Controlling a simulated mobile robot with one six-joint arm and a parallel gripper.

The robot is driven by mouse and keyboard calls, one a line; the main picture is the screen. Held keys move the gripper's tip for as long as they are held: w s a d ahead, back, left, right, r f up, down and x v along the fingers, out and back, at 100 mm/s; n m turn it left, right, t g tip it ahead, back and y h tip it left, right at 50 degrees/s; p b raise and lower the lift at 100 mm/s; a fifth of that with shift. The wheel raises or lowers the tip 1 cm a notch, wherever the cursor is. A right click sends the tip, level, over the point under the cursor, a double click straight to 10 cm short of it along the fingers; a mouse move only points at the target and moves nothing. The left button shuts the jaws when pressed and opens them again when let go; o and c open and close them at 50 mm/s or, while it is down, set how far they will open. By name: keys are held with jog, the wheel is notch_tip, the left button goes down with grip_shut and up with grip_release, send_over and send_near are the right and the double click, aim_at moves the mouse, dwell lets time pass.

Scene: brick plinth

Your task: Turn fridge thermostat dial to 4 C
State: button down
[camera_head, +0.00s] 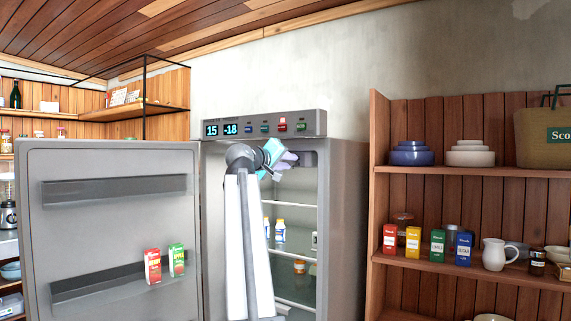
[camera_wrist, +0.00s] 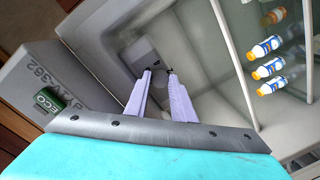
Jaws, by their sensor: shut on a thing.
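The fridge (camera_head: 345,210) stands with its door (camera_head: 110,225) wide open to the left. A thermostat housing (camera_head: 308,158) sits high inside on the right wall; it also shows in the wrist view (camera_wrist: 139,52). My gripper (camera_head: 294,159) reaches into the top of the compartment. In the wrist view its two pale fingers (camera_wrist: 159,73) are at the housing, closed with a narrow gap on the dial. The dial is mostly hidden and its marks cannot be read. The front display (camera_head: 221,129) reads 15 and -18.
White bottles (camera_head: 280,231) stand on a fridge shelf to the right of my arm. Cartons (camera_head: 153,266) sit in the door rack. An ECO button (camera_head: 301,126) is on the top panel. A wooden shelf unit (camera_head: 377,200) stands close right.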

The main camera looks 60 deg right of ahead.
jog(key=shift+d+r, duration=0.1)
jog(key=shift+r, duration=0.15)
jog(key=c, duration=1.5)
grip_release()
jog(key=shift+d+f, duration=0.1)
jog(key=shift+d, duration=0.05)
jog(key=shift+f, duration=0.1)
jog(key=a, duration=0.4)
jog(key=a+b, duration=0.1)
jog(key=a, duration=0.9)
jog(key=shift+s+r, duration=0.2)
jog(key=shift+r, duration=0.2)
